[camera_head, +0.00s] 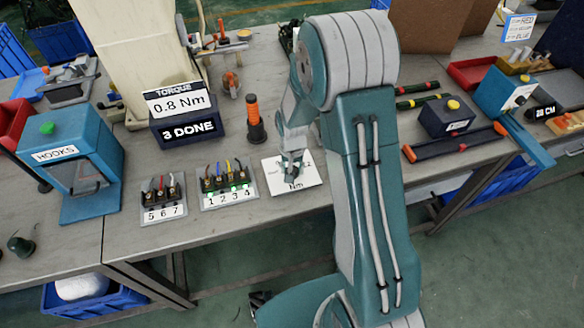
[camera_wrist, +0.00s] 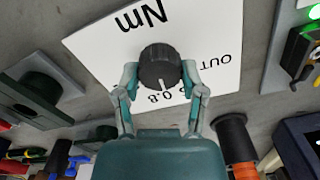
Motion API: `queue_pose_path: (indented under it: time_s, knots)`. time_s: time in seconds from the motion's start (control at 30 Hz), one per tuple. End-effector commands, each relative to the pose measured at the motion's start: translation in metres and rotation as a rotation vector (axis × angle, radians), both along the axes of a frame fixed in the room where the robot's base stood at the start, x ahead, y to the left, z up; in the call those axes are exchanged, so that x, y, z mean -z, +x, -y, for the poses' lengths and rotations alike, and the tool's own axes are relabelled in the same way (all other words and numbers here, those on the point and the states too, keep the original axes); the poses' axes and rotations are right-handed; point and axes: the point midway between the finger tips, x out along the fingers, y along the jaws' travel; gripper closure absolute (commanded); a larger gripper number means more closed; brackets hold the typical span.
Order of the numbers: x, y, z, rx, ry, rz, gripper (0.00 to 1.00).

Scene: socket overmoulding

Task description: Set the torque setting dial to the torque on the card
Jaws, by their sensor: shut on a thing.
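The card (camera_head: 180,98) reads "TORQUE 0.8 Nm" and stands above a dark box marked "3 DONE". The torque setting dial (camera_wrist: 160,60) is a round black knob with a white pointer line, on a white plate (camera_wrist: 100,45) marked "Nm" and "OUT". In the wrist view its pointer faces down towards a printed mark that looks like 0.8. My gripper (camera_wrist: 160,75) is shut on the dial, one finger on each side. In the head view my gripper (camera_head: 292,160) is over the white plate (camera_head: 311,174); the dial is mostly hidden there.
Terminal blocks numbered 1 to 4 (camera_head: 229,200) sit just left of the plate, with green lights. Blocks 5 to 7 (camera_head: 163,215) are further left. An orange-handled driver (camera_head: 254,115) stands upright behind. A blue HOOKS box (camera_head: 70,150) is at the left.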

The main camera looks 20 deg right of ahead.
Motion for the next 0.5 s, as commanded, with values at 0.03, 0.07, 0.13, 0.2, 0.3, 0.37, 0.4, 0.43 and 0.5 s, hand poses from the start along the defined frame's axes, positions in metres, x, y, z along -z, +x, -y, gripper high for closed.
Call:
queue_pose_path:
  time_s: [0.03,0.07,0.13,0.2,0.3,0.37,0.4,0.43,0.5]
  knots:
    - [0.0029,-0.0043,-0.0004,0.034,0.0,-0.013,0.94]
    - [0.0029,-0.0044,-0.0005,0.056,0.0,-0.013,0.94]
    - [0.003,-0.0045,-0.0005,0.103,0.0,-0.014,0.94]
    - [0.003,-0.0046,-0.0005,0.144,0.0,-0.014,0.95]
    - [0.0031,-0.0046,-0.0007,0.192,0.0,-0.014,0.94]
    - [0.003,-0.0047,-0.0007,0.214,0.0,-0.014,0.94]
    - [0.0031,-0.0047,-0.0007,0.228,0.0,-0.014,0.94]
    - [0.0031,-0.0047,-0.0007,0.236,0.0,-0.014,0.94]
    - [0.0031,-0.0048,-0.0007,0.252,0.0,-0.014,0.94]
